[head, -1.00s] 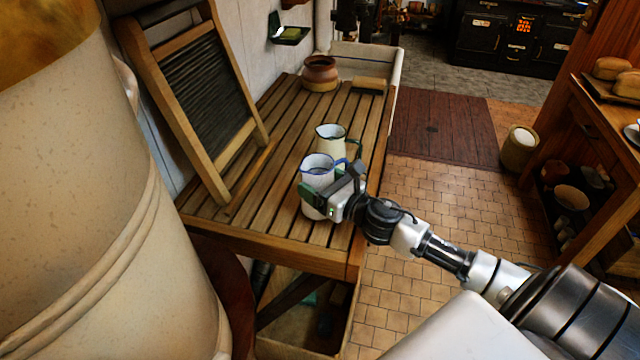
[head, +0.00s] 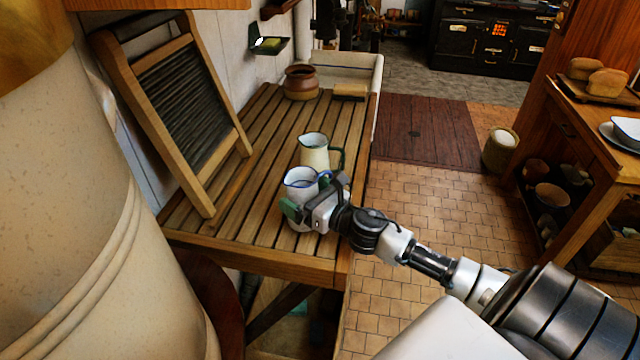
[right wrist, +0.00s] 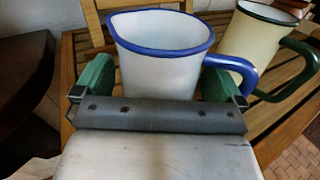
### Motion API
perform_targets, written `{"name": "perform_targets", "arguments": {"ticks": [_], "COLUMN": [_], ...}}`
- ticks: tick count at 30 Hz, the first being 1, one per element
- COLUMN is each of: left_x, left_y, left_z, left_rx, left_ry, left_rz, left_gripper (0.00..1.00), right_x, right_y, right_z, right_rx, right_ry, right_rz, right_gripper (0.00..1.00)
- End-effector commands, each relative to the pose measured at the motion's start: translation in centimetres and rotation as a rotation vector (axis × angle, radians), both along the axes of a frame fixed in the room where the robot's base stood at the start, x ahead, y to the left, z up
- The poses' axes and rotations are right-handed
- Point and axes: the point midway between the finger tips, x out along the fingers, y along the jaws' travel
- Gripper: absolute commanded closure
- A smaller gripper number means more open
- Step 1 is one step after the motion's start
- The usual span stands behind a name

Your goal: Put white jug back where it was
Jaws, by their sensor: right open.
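The white jug (head: 300,180) with a blue rim and blue handle stands upright on the slatted wooden table (head: 262,247). My right gripper (head: 305,205) is open, its green-padded fingers on either side of the jug's body. In the right wrist view the jug (right wrist: 160,75) sits between the two spread fingers, with its handle to the right near one finger. I cannot tell whether the fingers touch it. The jug's lower part is partly hidden by the gripper. My left gripper is not in view.
A cream jug (head: 315,155) with a green handle stands close behind the white jug. A brown pot (head: 301,83) and a wooden block (head: 350,91) stand at the table's far end. A washboard (head: 180,110) leans at the left. The table's left middle is clear.

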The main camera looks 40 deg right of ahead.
Motion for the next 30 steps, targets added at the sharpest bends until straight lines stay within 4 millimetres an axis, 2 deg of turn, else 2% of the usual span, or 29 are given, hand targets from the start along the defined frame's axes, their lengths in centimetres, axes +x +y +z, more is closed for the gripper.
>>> {"name": "perform_targets", "arguments": {"ticks": [18,24,30], "left_x": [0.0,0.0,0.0], "left_y": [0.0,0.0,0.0], "left_z": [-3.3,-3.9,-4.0], "left_rx": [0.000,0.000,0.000], "left_ry": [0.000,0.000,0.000], "left_rz": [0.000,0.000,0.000], "left_gripper": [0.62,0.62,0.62], "right_x": [-8.8,-10.8,-11.6], "right_y": [-2.0,-2.6,-2.8], "right_z": [-0.4,-0.2,0.0], "right_rx": [0.000,0.002,0.000], "right_ry": [0.003,0.001,0.000], "right_rz": [0.000,0.000,0.000], "right_gripper": [0.00,0.00,0.00]}}
